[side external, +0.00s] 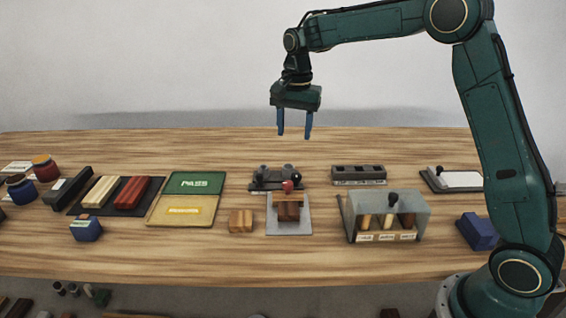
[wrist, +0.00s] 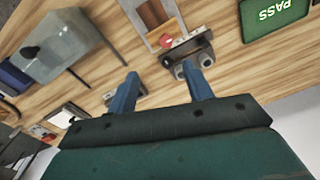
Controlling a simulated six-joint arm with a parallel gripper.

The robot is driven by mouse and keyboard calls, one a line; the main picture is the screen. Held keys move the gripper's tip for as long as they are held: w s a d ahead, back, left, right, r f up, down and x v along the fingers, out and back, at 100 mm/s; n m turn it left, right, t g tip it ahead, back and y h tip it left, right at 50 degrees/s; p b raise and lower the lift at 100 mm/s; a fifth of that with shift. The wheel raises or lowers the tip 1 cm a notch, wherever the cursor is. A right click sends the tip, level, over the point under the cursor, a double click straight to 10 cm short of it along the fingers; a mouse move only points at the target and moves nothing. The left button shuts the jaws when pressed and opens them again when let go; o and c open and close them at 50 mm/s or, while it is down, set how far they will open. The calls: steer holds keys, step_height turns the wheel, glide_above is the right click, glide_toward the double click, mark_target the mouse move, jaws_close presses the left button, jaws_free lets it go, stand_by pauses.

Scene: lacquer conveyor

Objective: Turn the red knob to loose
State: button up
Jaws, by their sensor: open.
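The small red knob (side external: 288,186) sits at the front of a dark clamp-like fixture (side external: 263,185) near the middle of the table. Behind the knob the fixture has grey rounded parts. The red knob also shows in the wrist view (wrist: 166,41), just beyond the fingertips. My gripper (side external: 294,136) is open and empty, pointing down, well above the table and over the fixture's area. In the wrist view the two blue fingers (wrist: 160,72) are apart, with the right finger overlapping part of the fixture. Any loose or tight marking is too small to read.
A wooden block stands on a grey plate (side external: 303,228) directly in front of the fixture. A dark slotted block (side external: 358,172) is to its right, and a clear-covered box (side external: 423,220) is front right. A green PASS tray (side external: 196,183) lies left. Bare wood separates them.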

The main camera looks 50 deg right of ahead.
mark_target(288, 183)
steer(key=shift+m, duration=0.6)
steer(key=w+f, duration=0.2)
steer(key=f, duration=0.1)
steer(key=shift+w+d+f, duration=0.1)
steer(key=shift+w+d, duration=0.2)
steer(key=shift+d, duration=0.05)
step_height(288, 183, down, 14)
steer(key=shift+r, duration=0.1)
steer(key=shift+c, duration=0.4)
steer(key=c, duration=0.9)
